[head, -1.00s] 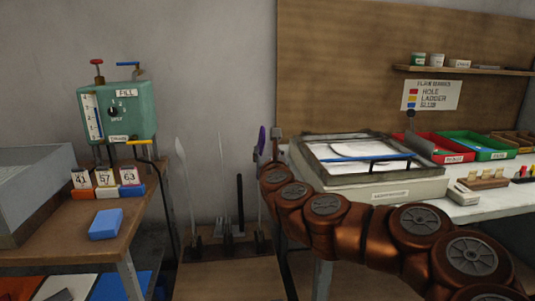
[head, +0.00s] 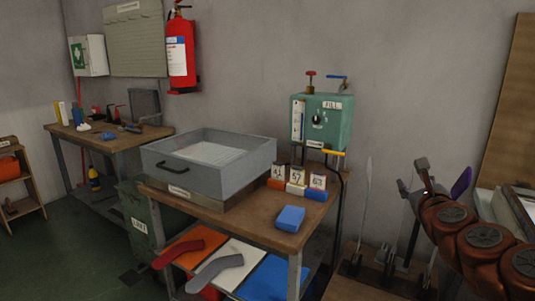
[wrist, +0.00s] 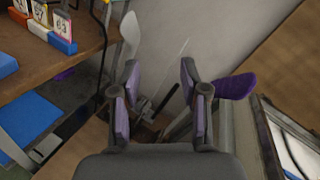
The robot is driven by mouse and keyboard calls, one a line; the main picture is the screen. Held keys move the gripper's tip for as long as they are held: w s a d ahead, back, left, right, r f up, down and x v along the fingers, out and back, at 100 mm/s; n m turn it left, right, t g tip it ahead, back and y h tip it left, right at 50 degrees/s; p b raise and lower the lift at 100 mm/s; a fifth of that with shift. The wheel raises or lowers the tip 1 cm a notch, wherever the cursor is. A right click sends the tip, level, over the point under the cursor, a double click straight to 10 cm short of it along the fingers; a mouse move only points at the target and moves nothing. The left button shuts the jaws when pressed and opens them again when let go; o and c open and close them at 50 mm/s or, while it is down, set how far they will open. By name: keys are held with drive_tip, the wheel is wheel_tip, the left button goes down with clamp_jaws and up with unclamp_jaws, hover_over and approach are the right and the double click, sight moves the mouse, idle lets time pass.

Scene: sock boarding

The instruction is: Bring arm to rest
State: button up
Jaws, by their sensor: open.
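My gripper (head: 412,180) is at the right of the head view, at the end of my copper-coloured arm. In the wrist view my gripper (wrist: 160,85) has its two fingers spread, with purple pads and nothing between them. Upright foot-shaped boards (head: 367,200) stand on a low stand behind and below it; one pale board (wrist: 130,38) shows in the wrist view. A purple rounded piece (head: 461,184) shows just right of the gripper. It also shows in the wrist view (wrist: 236,87), beside the right finger and apart from the gap. Its lower part is hidden.
A wooden bench (head: 250,221) carries a grey box (head: 225,170), numbered cards (head: 297,180) and a blue block (head: 290,218). A green fill unit (head: 322,122) stands behind. A framed tray (head: 510,212) is close to my arm at right. Open floor (head: 60,262) lies at left.

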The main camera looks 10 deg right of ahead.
drive_tip(key=a+r+n+g+y+p, duration=0.15)
drive_tip(key=a+n+y+p, duration=0.45)
drive_tip(key=a+n, duration=0.75)
drive_tip(key=s+a+f+n+g+y+p, duration=0.3)
drive_tip(key=s+a+n+g, duration=0.35)
drive_tip(key=a, duration=0.55)
drive_tip(key=s+a+n+g+h+p, duration=0.15)
drive_tip(key=s+n+g+p, duration=0.5)
drive_tip(key=s, duration=0.75)
drive_tip(key=s+d+r+n+g+h+p, duration=0.1)
drive_tip(key=s+n+g+p, duration=0.1)
drive_tip(key=s, duration=0.5)
drive_tip(key=s+d+r+n+g+h+p, duration=0.1)
drive_tip(key=s+d+r+n+g+p, duration=0.1)
drive_tip(key=s+n+p, duration=0.2)
drive_tip(key=s+n, duration=0.1)
drive_tip(key=s, duration=0.2)
drive_tip(key=shift+d+p, duration=0.15)
drive_tip(key=shift+p, duration=0.2)
drive_tip(key=shift+d+r+h, duration=0.1)
drive_tip(key=shift+d+h, duration=0.05)
drive_tip(key=shift+h, duration=0.1)
